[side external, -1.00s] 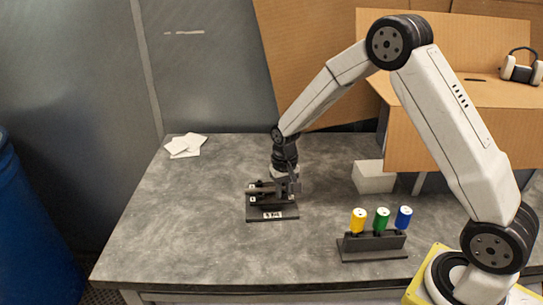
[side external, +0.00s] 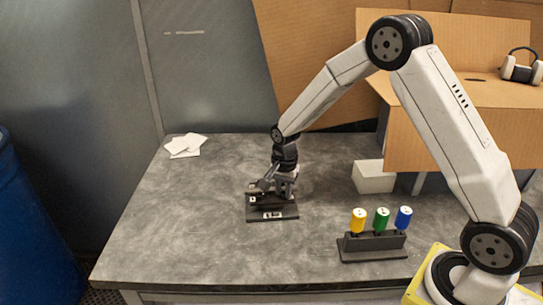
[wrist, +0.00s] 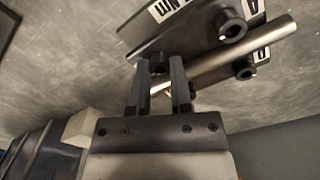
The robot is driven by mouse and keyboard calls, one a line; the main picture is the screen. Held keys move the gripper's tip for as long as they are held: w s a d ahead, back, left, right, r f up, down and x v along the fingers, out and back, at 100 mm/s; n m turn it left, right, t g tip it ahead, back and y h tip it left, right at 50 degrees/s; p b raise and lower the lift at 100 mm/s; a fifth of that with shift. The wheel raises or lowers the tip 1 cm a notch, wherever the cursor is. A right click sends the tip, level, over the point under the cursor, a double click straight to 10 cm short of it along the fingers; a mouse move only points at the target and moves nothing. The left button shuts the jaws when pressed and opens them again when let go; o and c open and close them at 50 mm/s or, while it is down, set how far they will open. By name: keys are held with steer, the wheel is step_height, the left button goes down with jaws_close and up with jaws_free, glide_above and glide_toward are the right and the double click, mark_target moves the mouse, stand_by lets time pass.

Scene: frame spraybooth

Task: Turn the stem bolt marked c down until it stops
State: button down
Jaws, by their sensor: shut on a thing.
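A dark stem fixture (side external: 285,213) stands on the grey table in the side view, a white label on its front. In the wrist view the fixture (wrist: 190,35) carries a bare metal tube (wrist: 245,55) and dark round bolt heads, such as one at the right (wrist: 232,28). My gripper (wrist: 157,68) is shut on a dark bolt (wrist: 158,67) between its fingertips. The mark of this bolt cannot be read, so I cannot tell if it is c. In the side view my gripper (side external: 268,183) is over the fixture and hides part of it.
A dark rack (side external: 372,247) with yellow (side external: 358,221), green (side external: 382,219) and blue (side external: 404,217) handled tools stands to the right. A white block (side external: 373,177) sits behind it. White sheets (side external: 185,146) lie at the back left. The table's left front is clear.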

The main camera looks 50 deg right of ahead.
mark_target(283, 197)
steer(key=shift+s+f, duration=0.1)
stand_by(0.4)
steer(key=c, duration=0.5)
jaws_free()
steer(key=shift+a, duration=0.1)
steer(key=shift+c, duration=0.2)
steer(key=shift+r, duration=3.95)
